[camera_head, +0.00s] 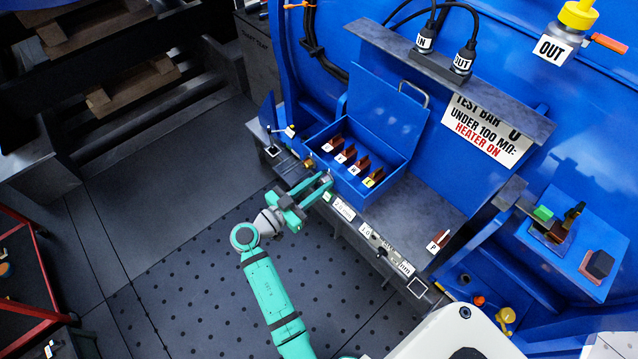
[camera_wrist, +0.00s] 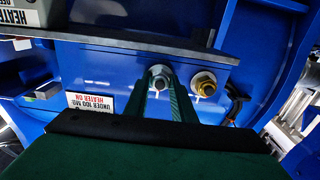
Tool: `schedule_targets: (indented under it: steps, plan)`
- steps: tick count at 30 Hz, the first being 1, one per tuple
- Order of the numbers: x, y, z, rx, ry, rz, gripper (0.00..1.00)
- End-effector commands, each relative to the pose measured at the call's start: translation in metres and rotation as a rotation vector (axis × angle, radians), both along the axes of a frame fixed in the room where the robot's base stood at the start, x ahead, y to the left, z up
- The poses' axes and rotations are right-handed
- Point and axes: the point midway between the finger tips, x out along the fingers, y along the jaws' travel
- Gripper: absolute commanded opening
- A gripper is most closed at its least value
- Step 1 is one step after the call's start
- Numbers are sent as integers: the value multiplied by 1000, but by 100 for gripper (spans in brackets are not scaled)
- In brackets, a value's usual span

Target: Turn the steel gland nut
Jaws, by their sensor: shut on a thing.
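The steel gland nut (camera_wrist: 160,71) shows in the wrist view as a grey round fitting on the blue wall. The two fingers of my gripper (camera_wrist: 164,91) reach up to it, one on each side, and are shut on it. A brass gland nut (camera_wrist: 204,84) sits just to its right, apart from the fingers. The brass nut also shows in the head view (camera_head: 309,163), to the left of the fingertips.
The open blue terminal box (camera_head: 383,185) holds several brown terminals. A grey ledge (camera_head: 420,207) with labels runs right from it, with a block marked P. A label plate (camera_wrist: 91,103) is on the wall left of the nut.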

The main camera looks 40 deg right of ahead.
Motion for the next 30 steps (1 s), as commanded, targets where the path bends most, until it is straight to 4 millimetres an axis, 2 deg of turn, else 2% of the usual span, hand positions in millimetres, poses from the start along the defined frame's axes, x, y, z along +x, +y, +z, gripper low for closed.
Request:
schedule_targets:
  steps: [4, 5, 6, 17, 20, 30]
  plan:
    - [-1, 0, -1, 1, 2, -1, 1]
    - [-1, 0, -1, 1, 2, -1, 28]
    - [-1, 0, -1, 1, 2, -1, 31]
    - [0, 4, 0, 0, 2, 0, 31]
    - [-1, 15, 0, 0, 2, 1, 31]
    - [-6, 77, -1, 1, 2, 2, 31]
